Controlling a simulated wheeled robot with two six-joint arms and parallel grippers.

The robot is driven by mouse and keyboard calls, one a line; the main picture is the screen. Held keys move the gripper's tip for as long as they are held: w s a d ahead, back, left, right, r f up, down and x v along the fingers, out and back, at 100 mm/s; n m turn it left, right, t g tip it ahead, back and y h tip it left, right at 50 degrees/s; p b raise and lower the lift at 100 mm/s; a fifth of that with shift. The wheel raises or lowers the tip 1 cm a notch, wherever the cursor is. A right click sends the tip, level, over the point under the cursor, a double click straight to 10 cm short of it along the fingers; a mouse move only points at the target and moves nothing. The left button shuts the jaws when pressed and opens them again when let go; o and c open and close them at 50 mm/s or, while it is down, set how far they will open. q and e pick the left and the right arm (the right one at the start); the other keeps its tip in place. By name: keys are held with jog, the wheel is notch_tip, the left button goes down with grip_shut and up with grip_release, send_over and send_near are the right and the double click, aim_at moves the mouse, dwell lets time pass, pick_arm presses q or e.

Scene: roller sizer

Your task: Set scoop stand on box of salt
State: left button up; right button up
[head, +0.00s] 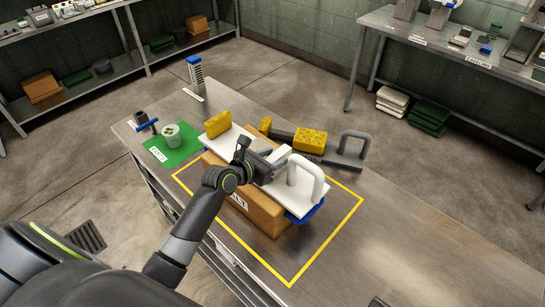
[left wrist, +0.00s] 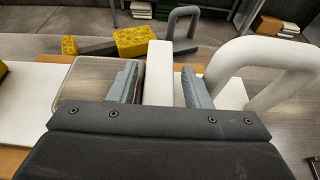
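The brown box of salt (head: 262,217) stands inside a yellow taped square on the steel table. A white board, which I take to be the scoop stand (head: 229,136), lies lengthwise over the box. It has a white arch (head: 318,183) at its right end, a yellow block at its left end and blue under the right end. Whether it touches the box is hidden. My left gripper (left wrist: 160,85) is over the board's middle, fingers on either side of a white upright bar (left wrist: 158,72), with gaps showing. A clear-walled tray (left wrist: 95,82) is beside the bar. My right gripper is not in view.
Behind is a dark board with a grey arch (head: 354,146) and yellow blocks (head: 310,140). A green mat (head: 184,153) with a pale cup (head: 171,136) and a blue-handled tool (head: 147,124) are at the left. The table's right part is mostly clear.

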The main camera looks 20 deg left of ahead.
pick_arm(q)
jog(key=shift+o, duration=0.2)
jog(key=v, duration=1.2)
jog(key=shift+b, duration=0.3)
